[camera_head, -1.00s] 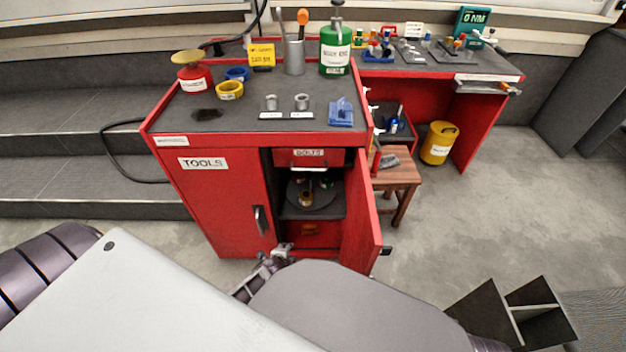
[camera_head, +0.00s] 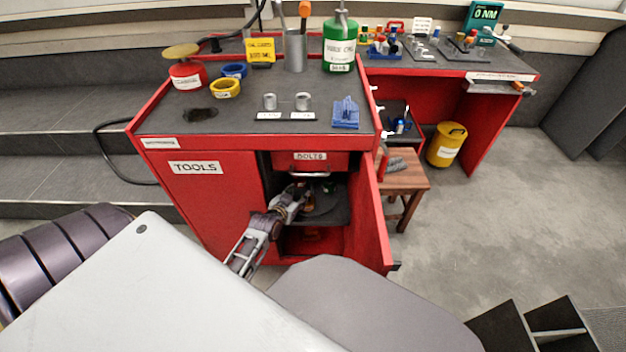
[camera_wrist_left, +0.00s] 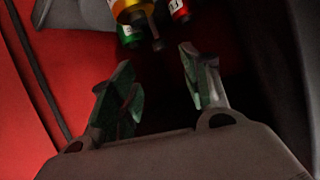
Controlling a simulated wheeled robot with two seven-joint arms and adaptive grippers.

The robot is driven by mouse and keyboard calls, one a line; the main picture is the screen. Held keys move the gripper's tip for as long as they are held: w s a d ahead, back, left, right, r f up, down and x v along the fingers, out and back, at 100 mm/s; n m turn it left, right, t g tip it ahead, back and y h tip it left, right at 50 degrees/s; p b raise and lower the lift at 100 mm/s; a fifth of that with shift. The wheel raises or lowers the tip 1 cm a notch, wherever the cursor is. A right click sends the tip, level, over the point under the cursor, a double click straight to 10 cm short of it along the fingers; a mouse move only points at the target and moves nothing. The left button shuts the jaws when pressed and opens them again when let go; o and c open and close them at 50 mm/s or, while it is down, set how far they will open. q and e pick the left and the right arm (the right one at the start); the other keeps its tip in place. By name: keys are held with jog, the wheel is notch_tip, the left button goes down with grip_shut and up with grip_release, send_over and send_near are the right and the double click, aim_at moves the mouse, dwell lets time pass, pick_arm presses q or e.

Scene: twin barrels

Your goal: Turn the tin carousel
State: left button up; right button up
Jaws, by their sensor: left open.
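The tin carousel is a dark round turntable (camera_head: 326,205) on the shelf inside the red cabinet, below the drawer marked BOLTS. A yellow-orange tin (camera_head: 309,201) and a green tin (camera_head: 330,187) stand on it, partly hidden by my gripper. My left gripper (camera_head: 299,192) reaches into the cabinet opening at the carousel's left side. In the left wrist view its fingers (camera_wrist_left: 155,65) are apart with nothing between them. Beyond the fingertips are the yellow tin (camera_wrist_left: 127,9), a green tin (camera_wrist_left: 129,34) and a red tin (camera_wrist_left: 180,10). My right gripper is not in view.
The open cabinet door (camera_head: 372,220) stands right of the opening; the closed TOOLS door (camera_head: 215,205) is left. The drawer handle (camera_head: 310,175) juts out above the carousel. A wooden stool (camera_head: 405,180) stands beyond the open door.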

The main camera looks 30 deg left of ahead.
aim_at(311, 179)
pick_arm(q)
jog(key=shift+r+n, duration=0.2)
jog(key=shift+n, duration=0.4)
jog(key=shift+w, duration=0.15)
jog(key=shift+b+x, duration=2.4)
jog(key=shift+x, duration=3)
jog(key=shift+b+x, duration=0.6)
jog(key=shift+x, duration=0.8)
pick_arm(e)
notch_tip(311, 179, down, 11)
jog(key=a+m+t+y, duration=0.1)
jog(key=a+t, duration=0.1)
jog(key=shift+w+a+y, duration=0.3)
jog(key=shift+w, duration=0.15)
pick_arm(q)
jog(key=shift+a+r, duration=0.1)
jog(key=shift+r, duration=0.05)
jog(key=shift+c, duration=0.5)
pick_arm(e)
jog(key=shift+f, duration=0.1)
pick_arm(q)
grip_shut()
